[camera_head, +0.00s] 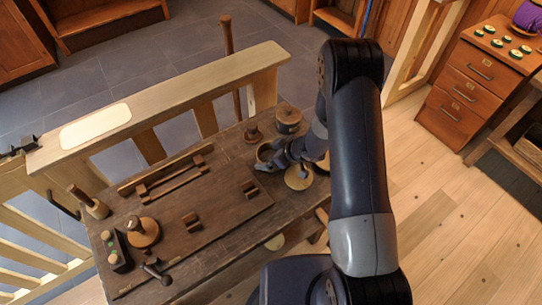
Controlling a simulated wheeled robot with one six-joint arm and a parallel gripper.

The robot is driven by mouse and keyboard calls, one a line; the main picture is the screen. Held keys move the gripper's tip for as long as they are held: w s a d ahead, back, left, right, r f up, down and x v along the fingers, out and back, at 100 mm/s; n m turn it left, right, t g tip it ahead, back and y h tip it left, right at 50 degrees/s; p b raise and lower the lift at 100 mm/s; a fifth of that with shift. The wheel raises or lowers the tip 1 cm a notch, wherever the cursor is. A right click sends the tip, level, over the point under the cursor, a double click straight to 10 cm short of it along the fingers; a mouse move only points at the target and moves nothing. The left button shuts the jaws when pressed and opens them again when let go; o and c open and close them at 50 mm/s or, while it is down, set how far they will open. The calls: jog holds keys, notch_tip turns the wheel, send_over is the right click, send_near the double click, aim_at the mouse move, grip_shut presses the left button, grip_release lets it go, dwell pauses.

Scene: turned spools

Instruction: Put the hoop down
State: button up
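The hoop (264,149), a small round brown ring with a lighter rim, is at the end of my arm above the back right part of the dark wooden workbench (225,240). My gripper (267,165) reaches it from the right, and its fingers appear closed on the hoop's near side. The hoop's height above the bench is hard to tell, and my gripper hides part of it.
A lidded round wooden pot (288,120) and a small turned knob (253,134) stand just behind the hoop. A pale round disc (298,177) lies to its right. Several tools and wooden blocks (191,220) occupy the left and middle. A wooden railing (170,100) borders the back.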

jog(key=c, duration=0.8)
jog(key=shift+r, duration=0.1)
